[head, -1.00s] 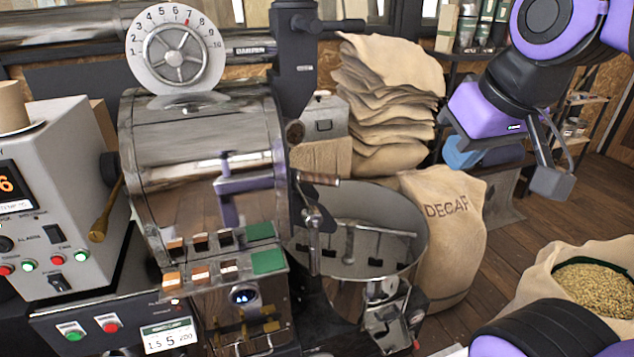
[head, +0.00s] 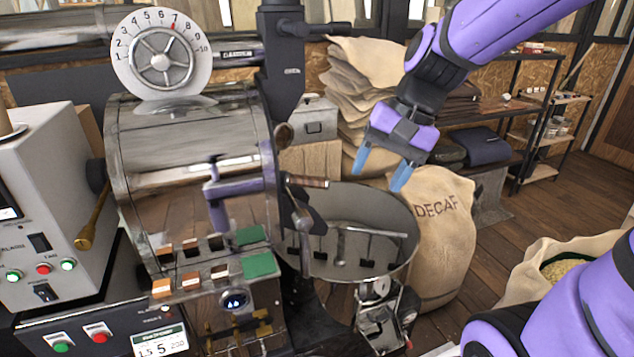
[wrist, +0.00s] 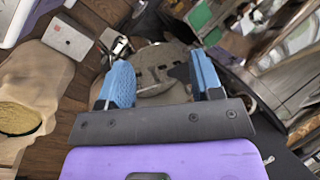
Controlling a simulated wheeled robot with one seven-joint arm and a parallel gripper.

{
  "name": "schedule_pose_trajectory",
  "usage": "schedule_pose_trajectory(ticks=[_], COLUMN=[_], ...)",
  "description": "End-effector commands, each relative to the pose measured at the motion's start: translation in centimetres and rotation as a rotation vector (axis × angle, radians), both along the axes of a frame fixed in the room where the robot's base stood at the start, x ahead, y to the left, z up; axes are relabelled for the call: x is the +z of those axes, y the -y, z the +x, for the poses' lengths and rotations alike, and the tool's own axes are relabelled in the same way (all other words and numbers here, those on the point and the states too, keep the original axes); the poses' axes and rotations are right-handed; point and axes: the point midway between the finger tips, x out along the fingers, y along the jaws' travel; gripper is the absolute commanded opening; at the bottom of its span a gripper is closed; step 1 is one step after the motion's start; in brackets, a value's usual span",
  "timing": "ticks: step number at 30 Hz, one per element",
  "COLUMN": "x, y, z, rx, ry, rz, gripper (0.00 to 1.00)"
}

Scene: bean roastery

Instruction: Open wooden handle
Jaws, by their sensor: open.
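A short wooden handle (head: 307,182) sticks out to the right from a dark lever on the front of the roaster drum (head: 188,160). It lies just above the left rim of the round cooling tray (head: 345,210). My gripper (head: 382,169) is to the right of the handle, apart from it, over the back right of the tray near the DECAF sack. Its two blue fingers are spread and empty, pointing down. In the wrist view the fingers (wrist: 160,78) show the tray between and beyond them; I cannot make out the wooden handle there.
The DECAF sack (head: 440,235) stands right of the tray, with stacked sacks (head: 345,85) behind. A purple-grey handle (head: 212,195) and a row of coloured switches are on the drum front. A grey control box (head: 40,180) stands left. An open bean sack (head: 560,265) is at right.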

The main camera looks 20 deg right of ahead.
Motion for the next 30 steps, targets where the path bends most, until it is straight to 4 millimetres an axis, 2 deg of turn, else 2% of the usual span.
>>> schedule_pose_trajectory(ticks=[9,16,23,30], x=[-4.1,-7.1,-10.3,-14.3], y=[-0.4,0.3,2.1,5.3], z=[5.8,10.2,14.6,18.9], rx=[-0.286,-0.502,-0.724,-0.957], ry=[-0.268,-0.445,-0.607,-0.76], rz=[0.318,0.561,0.822,1.108], gripper=[0.59,0.59,0.59,0.59])
